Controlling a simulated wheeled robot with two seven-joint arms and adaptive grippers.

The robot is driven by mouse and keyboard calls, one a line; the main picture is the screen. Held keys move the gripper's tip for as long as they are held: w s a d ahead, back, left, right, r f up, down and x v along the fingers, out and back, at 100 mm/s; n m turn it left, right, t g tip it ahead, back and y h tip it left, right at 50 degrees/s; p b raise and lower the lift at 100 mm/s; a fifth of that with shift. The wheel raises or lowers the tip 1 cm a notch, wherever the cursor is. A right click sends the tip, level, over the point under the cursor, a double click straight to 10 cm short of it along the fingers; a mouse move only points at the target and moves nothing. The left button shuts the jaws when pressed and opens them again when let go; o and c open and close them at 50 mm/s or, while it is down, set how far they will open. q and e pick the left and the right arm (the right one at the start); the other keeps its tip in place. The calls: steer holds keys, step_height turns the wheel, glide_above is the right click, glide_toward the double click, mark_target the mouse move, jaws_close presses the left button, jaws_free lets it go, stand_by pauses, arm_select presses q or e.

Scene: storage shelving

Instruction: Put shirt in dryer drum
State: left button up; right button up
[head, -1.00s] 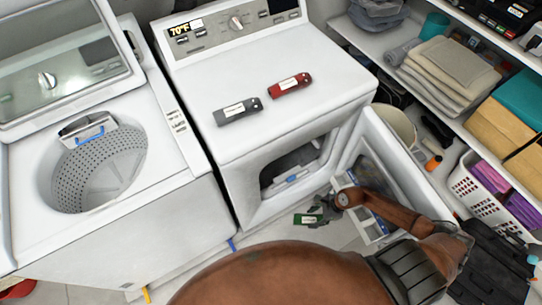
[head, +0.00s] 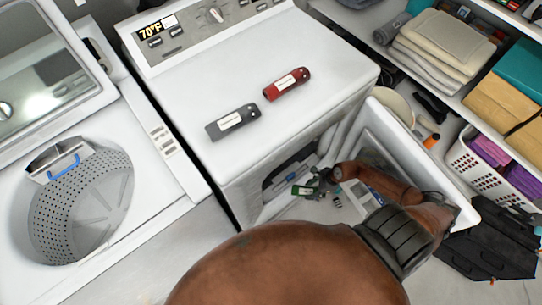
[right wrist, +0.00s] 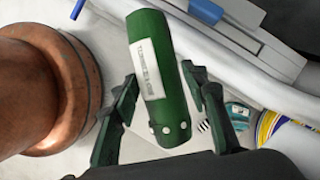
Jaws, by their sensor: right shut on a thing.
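My right gripper (head: 318,182) is shut on a green rounded item (head: 302,190) with a white label. In the right wrist view the green item (right wrist: 160,80) sits between the two dark fingers, its label facing the camera. It does not clearly look like a shirt. The white dryer (head: 255,60) has its front door (head: 440,150) swung open to the right. My gripper and the green item are at the dryer's front opening (head: 275,180); whether they are inside it I cannot tell. The drum's interior is mostly hidden. My left gripper is not in view.
Grey (head: 232,121) and red (head: 287,84) labelled items lie on the dryer top. An open washer with a perforated drum (head: 85,200) stands left. Right are shelves with folded towels (head: 440,45), a white basket (head: 475,165) and a black bag (head: 490,245).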

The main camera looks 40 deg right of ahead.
steer(key=w, duration=0.2)
steer(key=w+b, duration=0.1)
steer(key=w, duration=0.2)
steer(key=w+b, duration=0.1)
steer(key=w, duration=0.2)
steer(key=shift+w+a+f, duration=0.2)
steer(key=shift+w+a, duration=0.05)
steer(key=shift+a, duration=0.05)
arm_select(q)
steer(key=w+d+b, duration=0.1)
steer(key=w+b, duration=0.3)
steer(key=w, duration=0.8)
arm_select(e)
steer(key=w+a+b, duration=0.1)
steer(key=w+b, duration=0.2)
steer(key=w, duration=1.4)
step_height(320, 180, down, 7)
steer(key=b, duration=0.4)
steer(key=shift+w+a+r, duration=0.1)
steer(key=shift+a+r, duration=0.05)
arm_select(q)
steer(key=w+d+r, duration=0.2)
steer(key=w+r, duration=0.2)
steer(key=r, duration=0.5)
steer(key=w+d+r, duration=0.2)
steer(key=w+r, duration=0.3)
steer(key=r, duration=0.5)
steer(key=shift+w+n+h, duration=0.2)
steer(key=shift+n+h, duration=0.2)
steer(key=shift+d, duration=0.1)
